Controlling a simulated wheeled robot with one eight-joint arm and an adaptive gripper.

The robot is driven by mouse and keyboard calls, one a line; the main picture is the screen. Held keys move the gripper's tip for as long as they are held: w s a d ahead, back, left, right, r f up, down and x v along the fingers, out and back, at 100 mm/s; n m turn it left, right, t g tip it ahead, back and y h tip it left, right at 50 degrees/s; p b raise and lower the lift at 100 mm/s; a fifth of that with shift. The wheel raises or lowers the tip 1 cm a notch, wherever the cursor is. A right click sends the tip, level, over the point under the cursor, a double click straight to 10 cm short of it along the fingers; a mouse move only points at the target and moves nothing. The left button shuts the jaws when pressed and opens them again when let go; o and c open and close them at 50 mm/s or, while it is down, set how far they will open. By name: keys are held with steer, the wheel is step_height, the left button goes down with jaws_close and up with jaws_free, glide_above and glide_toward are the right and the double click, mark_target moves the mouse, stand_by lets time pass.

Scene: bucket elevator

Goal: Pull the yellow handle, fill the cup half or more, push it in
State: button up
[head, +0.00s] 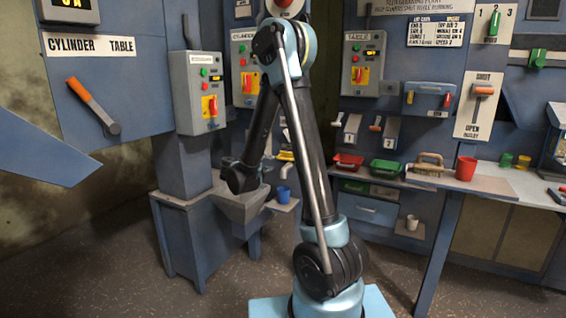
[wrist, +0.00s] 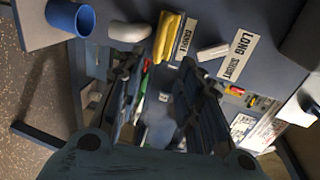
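The yellow handle (wrist: 168,38) sticks out of a blue panel beside a SAMPLE label in the wrist view. It also shows in the head view (head: 286,156), partly hidden by my arm. A blue cup (wrist: 70,17) stands on a small grey shelf (wrist: 38,32), apart from my gripper; it also shows in the head view (head: 284,194). A pale rounded spout (wrist: 129,31) sits between cup and handle in the wrist view. My gripper (wrist: 160,72) is open, its fingers apart and pointing toward the panel near the handle. I see no contact. The cup's contents cannot be made out.
A grey hopper (head: 240,206) stands beside the cup shelf. A white lever (wrist: 213,51) with a LONG/SHORT label is right of the yellow handle. A workbench (head: 490,186) at right carries a red cup (head: 466,168), a brush (head: 430,164) and trays.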

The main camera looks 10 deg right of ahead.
mark_target(282, 159)
steer(key=x, duration=1.6)
steer(key=shift+w+d+f, duration=0.1)
steer(key=shift+w+d, duration=0.1)
steer(key=shift+w, duration=0.1)
